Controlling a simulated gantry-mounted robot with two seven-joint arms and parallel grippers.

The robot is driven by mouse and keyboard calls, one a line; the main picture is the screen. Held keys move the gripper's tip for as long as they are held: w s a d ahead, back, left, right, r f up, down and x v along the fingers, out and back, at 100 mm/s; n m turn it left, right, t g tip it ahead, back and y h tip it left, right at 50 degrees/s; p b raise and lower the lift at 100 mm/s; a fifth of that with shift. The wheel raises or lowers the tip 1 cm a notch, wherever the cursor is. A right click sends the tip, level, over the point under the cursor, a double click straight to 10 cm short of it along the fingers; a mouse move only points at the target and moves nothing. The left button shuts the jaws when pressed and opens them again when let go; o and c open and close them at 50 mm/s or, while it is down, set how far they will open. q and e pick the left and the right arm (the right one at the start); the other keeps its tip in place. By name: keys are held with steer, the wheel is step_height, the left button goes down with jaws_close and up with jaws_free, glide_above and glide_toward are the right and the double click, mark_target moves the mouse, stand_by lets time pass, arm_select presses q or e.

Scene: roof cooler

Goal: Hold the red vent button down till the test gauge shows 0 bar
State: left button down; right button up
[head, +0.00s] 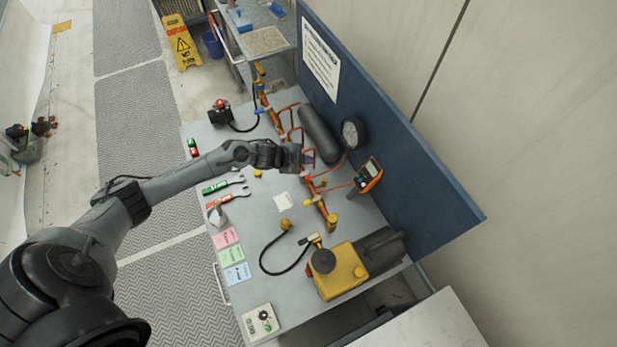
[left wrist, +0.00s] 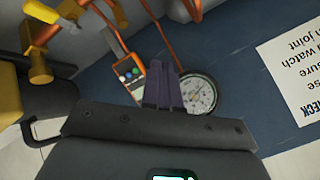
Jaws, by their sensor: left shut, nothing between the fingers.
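The round dial gauge (head: 353,132) has a black rim and stands against the blue back panel. It also shows in the left wrist view (left wrist: 201,93), partly behind my fingers; its reading is too small to tell. My left gripper (head: 306,157) is shut and empty over the copper pipework, with its dark fingers (left wrist: 163,88) in front of the gauge and meter in the wrist view. A small red part (head: 308,179) shows on the pipework just below the gripper; I cannot tell whether it is the vent button or whether the fingers touch it. My right gripper is out of view.
A yellow machine (head: 338,270) stands at the front. A black device with a red top (head: 220,112) stands at the back left.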

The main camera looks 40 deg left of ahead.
arm_select(q)
steer(key=b, duration=0.6)
glide_above(306, 179)
step_height(306, 179, down, 7)
steer(key=shift+r, duration=0.1)
steer(key=shift+f+b, duration=0.75)
steer(key=shift+f, duration=0.25)
stand_by(0.3)
stand_by(0.7)
steer(key=shift+f, duration=0.2)
steer(key=shift+f, duration=0.2)
steer(key=shift+f, duration=0.15)
stand_by(0.4)
